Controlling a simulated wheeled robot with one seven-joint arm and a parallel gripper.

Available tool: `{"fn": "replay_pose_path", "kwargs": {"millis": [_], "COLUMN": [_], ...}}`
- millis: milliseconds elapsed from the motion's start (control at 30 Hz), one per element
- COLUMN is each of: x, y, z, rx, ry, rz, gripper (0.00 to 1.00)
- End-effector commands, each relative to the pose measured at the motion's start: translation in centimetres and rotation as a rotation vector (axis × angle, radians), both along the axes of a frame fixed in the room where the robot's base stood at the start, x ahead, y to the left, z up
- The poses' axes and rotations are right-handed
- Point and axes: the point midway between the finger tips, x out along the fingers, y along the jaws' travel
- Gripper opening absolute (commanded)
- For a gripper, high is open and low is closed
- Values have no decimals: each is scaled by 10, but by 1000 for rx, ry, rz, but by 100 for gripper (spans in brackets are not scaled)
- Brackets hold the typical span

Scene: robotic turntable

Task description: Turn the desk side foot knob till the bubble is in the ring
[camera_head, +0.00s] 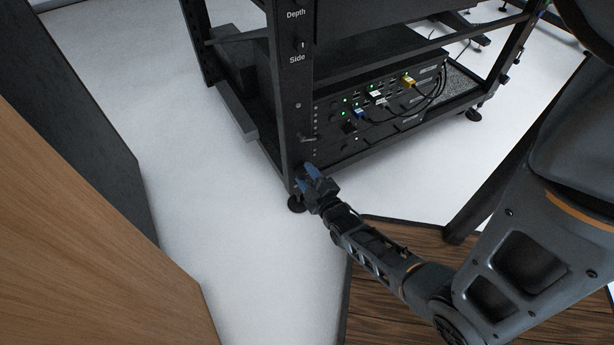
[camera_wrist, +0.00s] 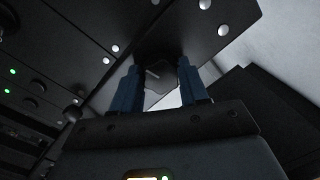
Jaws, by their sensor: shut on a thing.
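The black rack (camera_head: 306,108) stands on the pale floor, its near corner post labelled "Depth" and "Side". Its near corner foot (camera_head: 296,204) shows as a dark round pad on the floor. My gripper (camera_head: 311,175) is at the base of that post, just above the pad. In the wrist view, the blue fingers of my gripper (camera_wrist: 160,86) stand either side of a dark knob (camera_wrist: 158,74) under the rack's frame and are shut on it. The fingers hide part of the knob. I cannot make out a bubble or ring in either view.
Equipment with green lights and cables (camera_head: 375,97) sits low in the rack. A wooden panel (camera_head: 85,215) and a dark panel (camera_head: 90,130) stand at the left. A brown wood surface (camera_head: 385,300) lies below my arm. Pale floor left of the foot is clear.

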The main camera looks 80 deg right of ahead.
Motion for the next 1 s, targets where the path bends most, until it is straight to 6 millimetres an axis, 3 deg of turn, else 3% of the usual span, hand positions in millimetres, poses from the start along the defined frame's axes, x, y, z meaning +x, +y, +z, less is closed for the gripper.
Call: {"fn": "replay_pose_path", "kwargs": {"millis": [1000], "x": [-1], "y": [1], "z": [-4], "rx": [629], "ry": [-729], "rz": [1], "gripper": [13]}}
